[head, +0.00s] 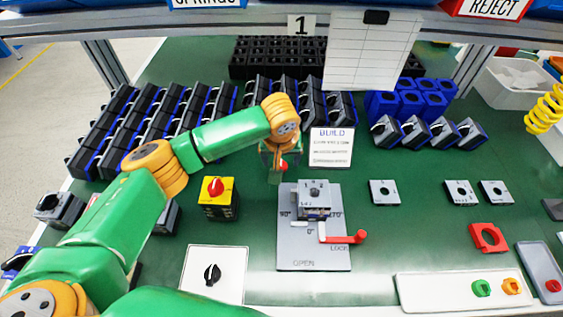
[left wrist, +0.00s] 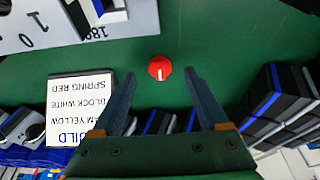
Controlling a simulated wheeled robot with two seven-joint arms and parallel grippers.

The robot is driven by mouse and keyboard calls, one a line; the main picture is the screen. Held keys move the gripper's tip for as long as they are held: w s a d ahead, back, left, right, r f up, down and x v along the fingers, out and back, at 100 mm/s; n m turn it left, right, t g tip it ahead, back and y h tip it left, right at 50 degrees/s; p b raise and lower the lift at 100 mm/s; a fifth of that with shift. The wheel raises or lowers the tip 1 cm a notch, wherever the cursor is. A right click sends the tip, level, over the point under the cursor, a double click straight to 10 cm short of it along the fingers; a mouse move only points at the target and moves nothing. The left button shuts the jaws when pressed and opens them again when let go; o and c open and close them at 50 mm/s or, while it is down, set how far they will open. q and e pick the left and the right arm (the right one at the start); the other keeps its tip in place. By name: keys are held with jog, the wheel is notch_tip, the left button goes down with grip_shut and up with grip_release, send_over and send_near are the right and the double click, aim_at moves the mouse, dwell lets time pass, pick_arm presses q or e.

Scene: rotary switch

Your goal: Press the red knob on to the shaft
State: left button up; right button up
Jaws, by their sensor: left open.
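A small red knob (left wrist: 160,68) with a white line shows on the green table in the left wrist view. My left gripper (left wrist: 160,74) is open, with one finger on each side of the knob and a gap on both sides. In the head view the left gripper (head: 280,176) points down left of the build card, and only a bit of red shows at it. A grey-topped switch block (head: 314,198) sits in the grey fixture (head: 300,256); its shaft (head: 314,191) shows as a small dark spot on top. My right gripper is not in view.
A red lever (head: 345,238) sticks out from the fixture's right side. A yellow block with a red knob (head: 216,188) stands to its left. A white plate with a black knob (head: 212,274) lies in front. Rows of dark blocks (head: 150,115) and the build card (head: 331,147) stand behind.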

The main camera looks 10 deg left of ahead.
pick_arm(q)
jog(key=shift+x, duration=1)
jog(key=shift+r, duration=0.1)
grip_shut()
